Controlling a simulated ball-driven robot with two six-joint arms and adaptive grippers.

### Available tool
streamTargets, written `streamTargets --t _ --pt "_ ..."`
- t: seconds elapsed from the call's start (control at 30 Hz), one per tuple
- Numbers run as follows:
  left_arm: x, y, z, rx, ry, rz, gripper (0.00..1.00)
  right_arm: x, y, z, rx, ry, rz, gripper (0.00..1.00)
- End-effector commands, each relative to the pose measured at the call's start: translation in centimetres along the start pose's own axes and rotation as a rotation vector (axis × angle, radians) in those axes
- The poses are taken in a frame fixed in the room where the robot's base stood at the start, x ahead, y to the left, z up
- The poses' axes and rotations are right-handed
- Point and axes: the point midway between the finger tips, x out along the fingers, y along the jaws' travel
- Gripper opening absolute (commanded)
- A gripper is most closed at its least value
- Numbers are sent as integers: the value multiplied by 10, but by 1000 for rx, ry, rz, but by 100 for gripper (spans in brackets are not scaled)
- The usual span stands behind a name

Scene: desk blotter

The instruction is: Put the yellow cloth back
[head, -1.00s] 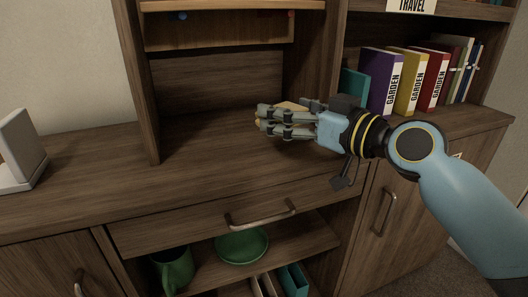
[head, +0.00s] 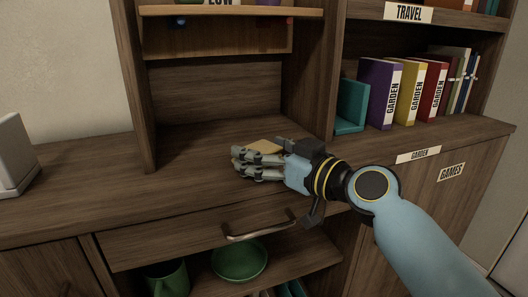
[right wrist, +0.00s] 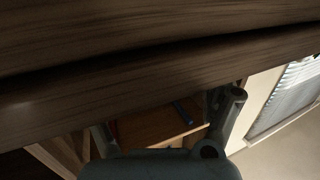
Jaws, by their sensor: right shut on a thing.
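My right gripper (head: 246,164) is shut on the yellow cloth (head: 264,146), which shows as a small tan-yellow piece just behind the fingers. The hand is over the wooden cabinet top, in front of the open recess. Its fingers hide part of the cloth, and I cannot tell whether the cloth touches the wood. In the right wrist view a grey finger (right wrist: 226,112) shows against dark wood, and I cannot make out the cloth there. My left gripper is not in view.
A teal bookend (head: 352,105) and garden binders (head: 379,93) stand right of the recess. A shelf (head: 230,11) hangs above. Below are a drawer handle (head: 258,231), a green bowl (head: 240,261) and a green mug (head: 168,280).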

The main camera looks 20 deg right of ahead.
Motion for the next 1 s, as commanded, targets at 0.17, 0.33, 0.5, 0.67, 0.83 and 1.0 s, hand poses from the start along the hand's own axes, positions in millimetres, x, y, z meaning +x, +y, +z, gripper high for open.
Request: streamTargets --t 0.17,0.33,0.5,0.67,0.83,1.0 --pt "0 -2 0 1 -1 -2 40 0 0 1 0 -1 0 100" --pt "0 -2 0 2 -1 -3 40 0 0 1 0 -1 0 100" --pt "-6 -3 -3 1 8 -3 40 -2 0 -5 -1 -1 0 100" --pt "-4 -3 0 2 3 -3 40 -32 0 -1 -4 -5 0 100" --pt "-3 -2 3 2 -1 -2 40 -72 0 0 -5 -6 -2 100" --pt "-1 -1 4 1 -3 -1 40 -103 0 -1 -4 -5 -2 100"
